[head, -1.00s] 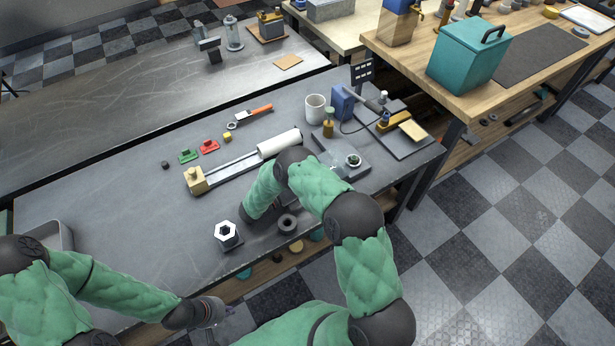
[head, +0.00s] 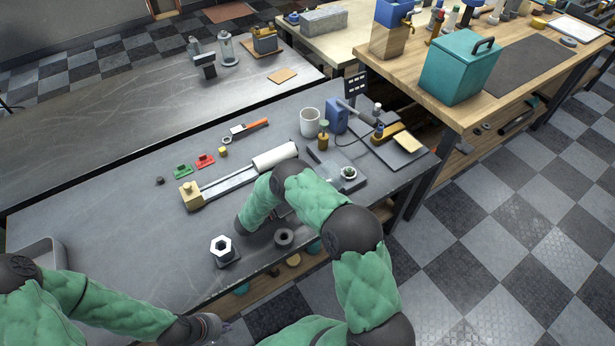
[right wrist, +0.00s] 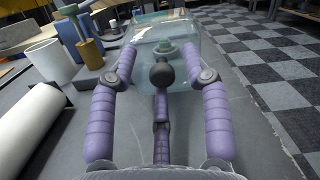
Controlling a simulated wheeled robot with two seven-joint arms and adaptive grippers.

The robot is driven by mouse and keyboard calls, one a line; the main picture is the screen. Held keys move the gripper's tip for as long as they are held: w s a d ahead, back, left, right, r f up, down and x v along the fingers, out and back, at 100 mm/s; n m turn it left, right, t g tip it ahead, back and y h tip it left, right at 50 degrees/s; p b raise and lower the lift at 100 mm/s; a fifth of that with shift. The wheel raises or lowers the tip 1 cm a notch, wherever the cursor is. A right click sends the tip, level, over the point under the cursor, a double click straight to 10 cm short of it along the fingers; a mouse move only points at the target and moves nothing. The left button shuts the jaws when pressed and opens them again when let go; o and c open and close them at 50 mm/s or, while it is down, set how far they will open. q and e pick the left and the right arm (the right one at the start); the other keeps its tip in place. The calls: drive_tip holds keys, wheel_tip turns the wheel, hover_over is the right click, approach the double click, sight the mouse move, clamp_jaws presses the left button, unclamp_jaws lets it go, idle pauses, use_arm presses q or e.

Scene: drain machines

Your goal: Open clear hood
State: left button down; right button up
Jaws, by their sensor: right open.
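The clear hood (right wrist: 145,85) is a see-through box in the right wrist view, with a green-topped part (right wrist: 165,48) showing through it. In the head view a small green-topped part (head: 348,173) sits on a grey base; the hood's outline is hard to make out there. I cannot tell whether the fingers touch the hood. In the head view my right arm hides this gripper. My left gripper (head: 208,328) is low at the table's front edge, its jaws unclear.
A white roll (head: 275,156) on a long bar lies left of the hood, with a white cup (head: 310,122) behind. A hex nut block (head: 222,249) and dark ring (head: 284,238) stand near the front edge. The table's left part is mostly clear.

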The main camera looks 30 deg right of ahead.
wheel_tip(320, 180, up, 9)
idle(0.6)
drive_tip(key=shift+r, duration=0.1)
drive_tip(key=shift+c, duration=0.2)
